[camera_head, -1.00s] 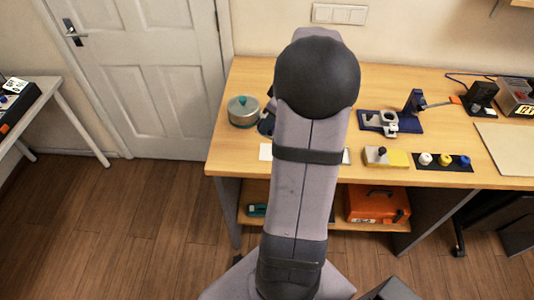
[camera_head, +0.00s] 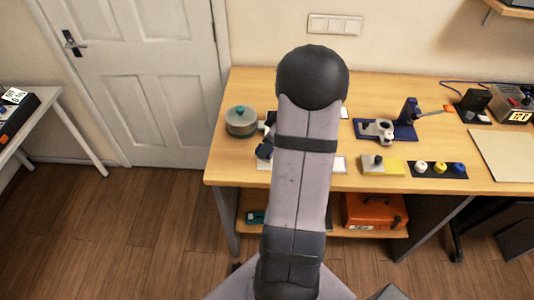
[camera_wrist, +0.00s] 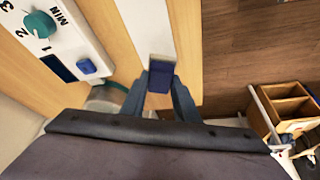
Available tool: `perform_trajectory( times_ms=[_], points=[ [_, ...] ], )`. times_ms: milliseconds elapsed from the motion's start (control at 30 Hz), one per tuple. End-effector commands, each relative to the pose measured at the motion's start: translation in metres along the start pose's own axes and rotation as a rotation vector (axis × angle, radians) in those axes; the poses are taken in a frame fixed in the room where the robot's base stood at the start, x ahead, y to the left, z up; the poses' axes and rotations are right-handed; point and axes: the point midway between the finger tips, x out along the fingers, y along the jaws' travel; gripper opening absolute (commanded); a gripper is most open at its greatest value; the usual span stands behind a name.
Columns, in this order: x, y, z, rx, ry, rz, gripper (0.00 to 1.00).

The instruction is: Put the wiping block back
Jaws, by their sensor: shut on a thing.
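In the wrist view, my gripper (camera_wrist: 160,88) is shut on a small block, which I take to be the wiping block (camera_wrist: 160,72). The block has a dark blue body with a paler grey end, and the two fingers press on its sides. A white flat panel (camera_wrist: 147,22) lies just beyond it, near the table edge. I cannot tell whether the block touches the table or the panel.
A lidded pot (camera_head: 241,121) stands left of my arm. A white device with a teal knob (camera_wrist: 40,25) and blue button lies upper left in the wrist view. A clamp on a blue base (camera_head: 385,130), a yellow-and-grey block (camera_head: 382,164) and a knob strip (camera_head: 440,170) stand to the right.

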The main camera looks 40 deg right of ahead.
Motion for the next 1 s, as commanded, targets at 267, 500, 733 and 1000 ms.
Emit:
perform_trajectory(
  times_ms=[267,500,733,1000],
  points=[
    [0.025,-0.001,0.011,0.003,-0.001,-0.003,0.07],
    [0.034,0.0,0.015,0.001,-0.001,0.001,0.07],
    [0.035,0.0,0.015,0.001,-0.001,0.0,0.07],
    [0.036,0.0,0.015,0.001,-0.001,0.0,0.46]
  ],
)
